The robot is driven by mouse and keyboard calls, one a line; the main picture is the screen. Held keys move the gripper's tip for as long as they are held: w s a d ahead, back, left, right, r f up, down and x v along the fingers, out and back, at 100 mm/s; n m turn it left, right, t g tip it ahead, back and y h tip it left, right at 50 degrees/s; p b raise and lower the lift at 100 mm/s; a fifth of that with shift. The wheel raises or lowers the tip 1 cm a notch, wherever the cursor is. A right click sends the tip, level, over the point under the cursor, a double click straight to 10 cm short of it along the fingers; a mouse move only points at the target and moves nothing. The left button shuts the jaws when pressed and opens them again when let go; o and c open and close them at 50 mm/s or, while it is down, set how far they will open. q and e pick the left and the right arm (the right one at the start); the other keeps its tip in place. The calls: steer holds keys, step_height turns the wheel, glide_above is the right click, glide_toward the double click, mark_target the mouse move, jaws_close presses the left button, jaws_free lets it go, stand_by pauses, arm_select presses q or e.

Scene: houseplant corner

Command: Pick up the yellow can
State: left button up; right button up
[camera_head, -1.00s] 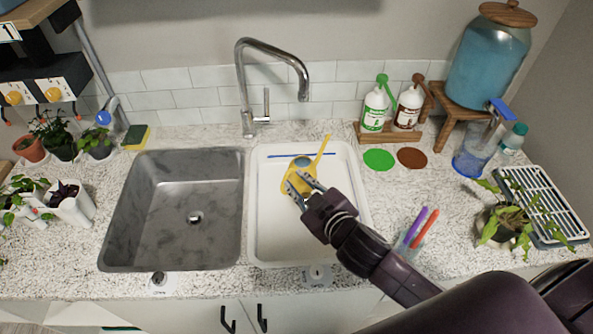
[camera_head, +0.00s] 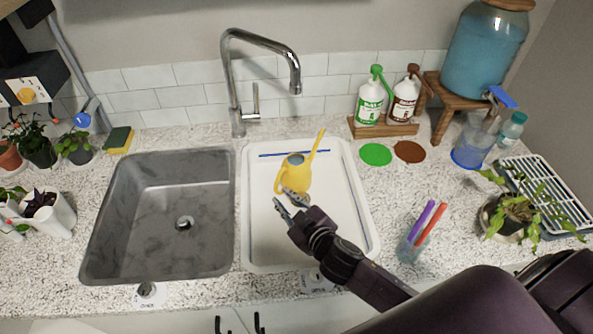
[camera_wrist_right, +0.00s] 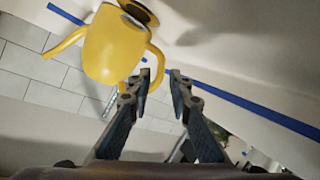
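The yellow can (camera_head: 296,174), a small watering can with a long spout, stands in the white tray (camera_head: 262,250) right of the sink. Its spout points up and to the right in the head view. My right gripper (camera_head: 288,203) is open and empty, just in front of the can on its near side. In the right wrist view the can (camera_wrist_right: 112,48) is ahead and left of the open fingers (camera_wrist_right: 160,80), with its handle close to the left fingertip. I cannot tell whether they touch. My left gripper is not in view.
The metal sink (camera_head: 165,215) and faucet (camera_head: 240,80) are to the left. A cup with purple and orange pens (camera_head: 412,245) stands right of the tray.

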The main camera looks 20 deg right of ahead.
mark_target(278, 191)
steer(key=shift+p+x, duration=0.3)
steer(key=shift+x, duration=2.45)
steer(key=shift+c, duration=0.3)
jaws_close()
steer(key=shift+r, duration=0.2)
